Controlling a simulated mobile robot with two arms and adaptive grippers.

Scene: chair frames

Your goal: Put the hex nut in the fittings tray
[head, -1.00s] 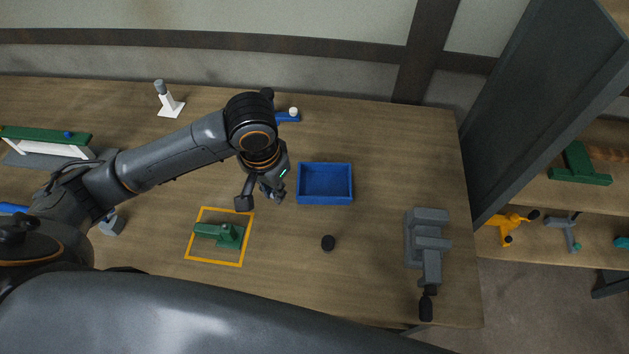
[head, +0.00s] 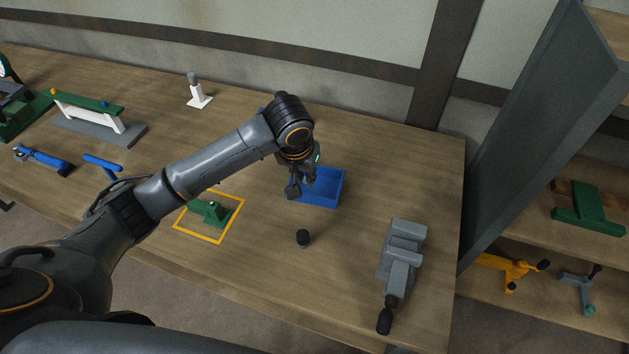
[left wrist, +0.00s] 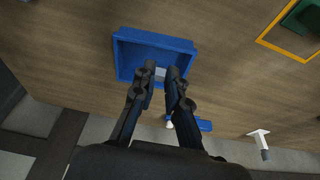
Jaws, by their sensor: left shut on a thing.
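The blue fittings tray (head: 330,201) lies on the bench right of centre. It also shows in the left wrist view (left wrist: 126,57). My left gripper (head: 304,184) is over the tray's left part in the head view. In the left wrist view its fingertips are shut on a small light grey piece, the hex nut (left wrist: 160,72), seen against the tray. The fingers hide part of the nut, and I cannot tell if it touches the tray floor. My right gripper is not in view.
A green fixture (head: 209,212) sits inside a yellow outline left of the tray. A dark knob-like piece (head: 303,237) stands in front of the tray. A grey vise (head: 401,258) is at the right. A white stand (head: 198,95) is at the back.

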